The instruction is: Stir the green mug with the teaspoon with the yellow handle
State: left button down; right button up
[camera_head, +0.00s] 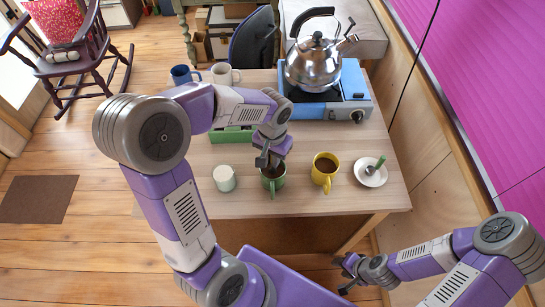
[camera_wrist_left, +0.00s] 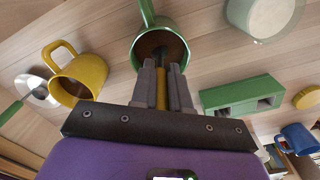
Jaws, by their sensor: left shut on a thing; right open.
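The green mug (camera_head: 274,184) stands on the table near its front edge, with brown liquid in it. My left gripper (camera_head: 268,160) is right above the mug and points down. In the left wrist view, my left gripper (camera_wrist_left: 162,85) is shut on the yellow handle (camera_wrist_left: 161,92) of the teaspoon. The spoon's lower end reaches into the green mug (camera_wrist_left: 139,62), where its bowl is hidden. My right gripper (camera_head: 345,270) is open and empty, low in front of the table at the right.
A yellow mug (camera_head: 321,177) with brown liquid stands just right of the green mug. Beyond it is a white saucer (camera_head: 375,181) with a green-handled spoon (camera_head: 378,163). A whitish jar (camera_head: 224,180) stands left. A kettle (camera_head: 314,65) sits on a blue stove (camera_head: 353,85) behind.

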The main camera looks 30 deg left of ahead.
pick_arm(q)
jog(key=shift+r+p, duration=1.75)
jog(key=shift+r, duration=0.65)
notch_tip(320, 180, up, 5)
jog(key=p, duration=0.4)
jog(key=shift+r, duration=0.1)
